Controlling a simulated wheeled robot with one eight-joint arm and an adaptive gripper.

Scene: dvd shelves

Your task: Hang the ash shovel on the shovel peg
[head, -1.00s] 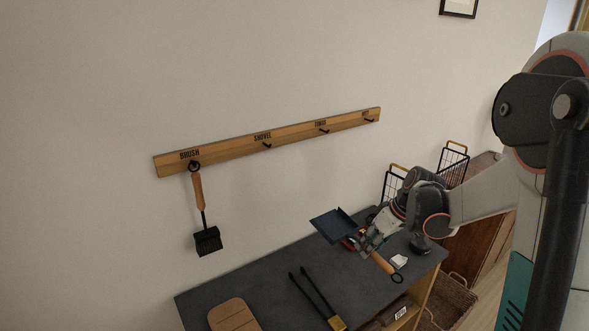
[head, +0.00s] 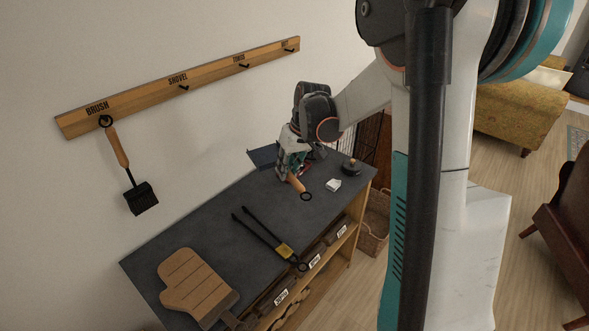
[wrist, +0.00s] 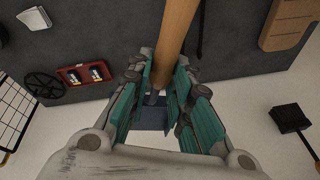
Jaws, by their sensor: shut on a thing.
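The ash shovel has a dark pan (head: 262,156), a wooden handle (head: 296,184) and a black ring at the handle's end (head: 306,196). My gripper (head: 285,172) is shut on the shovel's handle near the pan. The shovel is above the right end of the dark cabinet top. The wrist view shows the wooden handle (wrist: 175,40) between the fingers and the pan (wrist: 150,115) beyond them. The shovel peg (head: 184,87) is a bare black hook under the SHOVEL label on the wooden wall rail (head: 140,94), left of and above my gripper.
A brush (head: 125,170) hangs on the BRUSH peg at the left. Tongs (head: 265,235) and a wooden mitt-shaped board (head: 195,285) lie on the cabinet top (head: 215,235). A white block (head: 333,185) and a dark round object (head: 351,167) lie at its right. The two right pegs are empty.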

